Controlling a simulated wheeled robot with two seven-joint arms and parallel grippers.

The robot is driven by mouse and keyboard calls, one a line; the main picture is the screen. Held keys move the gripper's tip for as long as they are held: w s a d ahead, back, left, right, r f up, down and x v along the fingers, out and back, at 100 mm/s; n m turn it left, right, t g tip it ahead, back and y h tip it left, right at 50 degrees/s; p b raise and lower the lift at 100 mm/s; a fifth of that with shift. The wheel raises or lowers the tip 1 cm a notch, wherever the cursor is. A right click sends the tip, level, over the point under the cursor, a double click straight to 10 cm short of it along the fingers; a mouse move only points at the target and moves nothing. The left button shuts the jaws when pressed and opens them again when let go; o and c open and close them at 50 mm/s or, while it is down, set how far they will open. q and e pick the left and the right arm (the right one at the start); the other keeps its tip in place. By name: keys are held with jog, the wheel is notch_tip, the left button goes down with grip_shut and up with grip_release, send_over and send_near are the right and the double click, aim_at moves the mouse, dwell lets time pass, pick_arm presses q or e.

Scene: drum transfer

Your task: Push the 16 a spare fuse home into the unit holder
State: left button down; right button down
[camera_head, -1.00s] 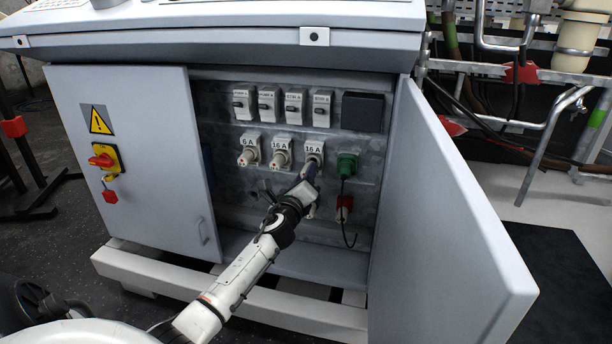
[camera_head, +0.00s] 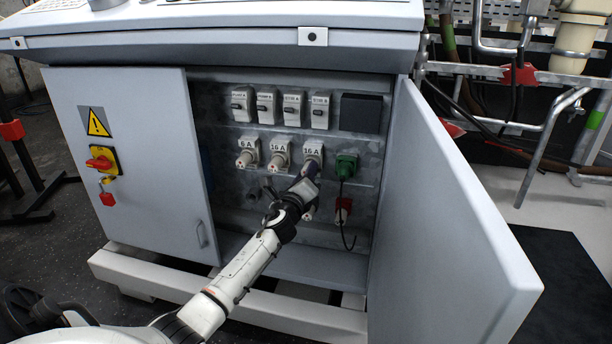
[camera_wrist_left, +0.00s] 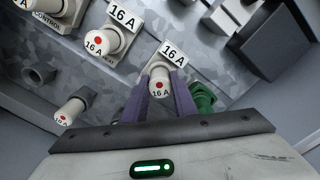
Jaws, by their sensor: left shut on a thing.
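The 16 A fuse (camera_wrist_left: 160,84) is a white cap with a red dot, seen end-on in the left wrist view. It lies in line with the rightmost holder, the unit holder (camera_head: 312,150), labelled 16 A, in the open cabinet. My left gripper (camera_wrist_left: 161,98) has its purple fingers on both sides of the cap and is shut on it. In the head view the same gripper (camera_head: 311,170) reaches up to that holder and hides the fuse. How deep the fuse sits I cannot tell. My right gripper is not in view.
Two capped holders stand to the left, 6 A (camera_head: 246,152) and another 16 A (camera_head: 279,153). A green connector (camera_head: 346,166) sits close right, with a red one (camera_head: 343,207) and a hanging cable below. The open cabinet door (camera_head: 450,220) bounds the right side.

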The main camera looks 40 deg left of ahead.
pick_arm(q)
jog(key=shift+w+a, duration=0.25)
jog(key=shift+w, duration=0.05)
jog(key=c, duration=1.4)
grip_release()
jog(key=shift+o, duration=0.2)
jog(key=p+v, duration=0.3)
jog(key=v, duration=0.7)
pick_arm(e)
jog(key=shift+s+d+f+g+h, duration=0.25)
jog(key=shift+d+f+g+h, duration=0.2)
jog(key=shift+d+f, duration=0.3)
pick_arm(q)
jog(key=shift+s, duration=0.15)
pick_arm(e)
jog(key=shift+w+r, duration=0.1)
